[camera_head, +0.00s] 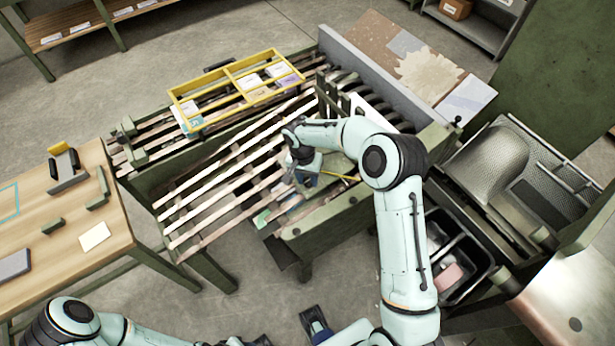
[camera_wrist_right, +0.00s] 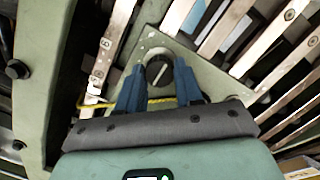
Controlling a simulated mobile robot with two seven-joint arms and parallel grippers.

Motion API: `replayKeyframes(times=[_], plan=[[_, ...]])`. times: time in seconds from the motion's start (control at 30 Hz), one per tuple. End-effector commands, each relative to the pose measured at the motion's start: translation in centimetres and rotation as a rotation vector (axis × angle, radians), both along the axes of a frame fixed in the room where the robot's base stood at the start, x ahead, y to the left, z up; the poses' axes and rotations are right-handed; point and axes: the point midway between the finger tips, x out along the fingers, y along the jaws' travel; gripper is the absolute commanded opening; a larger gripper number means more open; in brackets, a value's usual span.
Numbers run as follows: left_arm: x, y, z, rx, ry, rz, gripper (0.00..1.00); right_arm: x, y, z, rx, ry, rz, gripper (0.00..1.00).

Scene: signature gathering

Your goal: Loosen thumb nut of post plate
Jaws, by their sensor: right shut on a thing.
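The thumb nut (camera_wrist_right: 158,70) is a dark round knob with a pale line across its top. It sits on the green post plate (camera_wrist_right: 205,75) in the right wrist view. My right gripper (camera_wrist_right: 159,78) has its blue fingers on either side of the knob and is shut on it. In the head view this gripper (camera_head: 304,178) is low over the near end of the slatted bed, and my arm and hand hide the nut. Part of my left gripper (camera_head: 316,322) shows at the bottom edge; its jaws are unclear.
Pale slats (camera_head: 228,180) run beside the plate. A yellow cord (camera_wrist_right: 160,101) passes near the fingers. A yellow divided frame (camera_head: 235,83) lies across the bed behind. A wooden table (camera_head: 45,212) stands left, and a dark bin (camera_head: 463,262) stands right.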

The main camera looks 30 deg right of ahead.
Motion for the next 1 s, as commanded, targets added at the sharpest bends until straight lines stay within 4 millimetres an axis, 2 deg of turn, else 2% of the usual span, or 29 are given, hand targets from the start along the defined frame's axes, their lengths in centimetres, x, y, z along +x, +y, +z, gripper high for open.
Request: replayKeyframes(times=[0.37,1.0], plan=[[0.1,0.0,0.4,-0.001,-0.001,0.0,0.43,0.1,0.0,0.1,-0.002,0.022,0.128,0.05],[0.8,0.0,1.9,0.0,-0.009,0.0,0.43,0.2,0.2,0.2,-0.012,0.122,0.704,0.05]])
